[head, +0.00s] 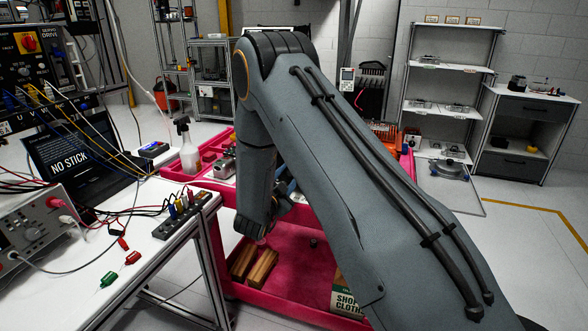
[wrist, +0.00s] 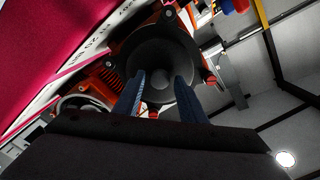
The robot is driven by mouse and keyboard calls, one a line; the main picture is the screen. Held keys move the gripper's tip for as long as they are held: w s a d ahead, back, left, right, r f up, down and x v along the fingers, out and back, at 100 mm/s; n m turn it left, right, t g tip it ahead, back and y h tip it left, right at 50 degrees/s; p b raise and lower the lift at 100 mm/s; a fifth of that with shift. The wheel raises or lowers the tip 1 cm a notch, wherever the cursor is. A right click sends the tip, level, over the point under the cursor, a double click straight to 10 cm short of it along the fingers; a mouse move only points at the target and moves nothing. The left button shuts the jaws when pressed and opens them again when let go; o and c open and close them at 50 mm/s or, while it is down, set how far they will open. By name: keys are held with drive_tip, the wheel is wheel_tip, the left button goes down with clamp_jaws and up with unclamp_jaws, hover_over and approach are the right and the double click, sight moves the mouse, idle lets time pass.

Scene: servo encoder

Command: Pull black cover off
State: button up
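In the wrist view, a round black cover (wrist: 160,58) with a dark, hollow-looking face sits on an orange-and-black servo unit (wrist: 103,74). My gripper (wrist: 160,76) has two blue-grey fingers, spread apart, one toward each side of the cover's face. The fingertips overlap the cover in the picture; whether they touch it I cannot tell. A small red part shows between the fingers. In the head view my own grey arm hides the gripper and the cover. Orange parts (head: 385,131) show past the arm on the cart's top tray.
A pink-red cart (head: 300,285) stands ahead, with wooden blocks (head: 254,264) and a shop-cloth box (head: 346,297) on its lower shelf. A spray bottle (head: 188,148) stands on its top left. A wired bench (head: 150,246) is at left. Floor at right is clear.

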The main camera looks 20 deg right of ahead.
drive_tip(key=c, duration=0.9)
drive_tip(key=shift+s+a, duration=0.45)
drive_tip(key=shift+s, duration=0.15)
drive_tip(key=shift+s+a, duration=0.2)
drive_tip(key=shift+s, duration=0.05)
drive_tip(key=shift+s+a+p, duration=0.3)
drive_tip(key=shift+s+p, duration=0.1)
drive_tip(key=shift+s, duration=0.05)
drive_tip(key=shift+p+v, duration=0.65)
drive_tip(key=shift+v, duration=2.3)
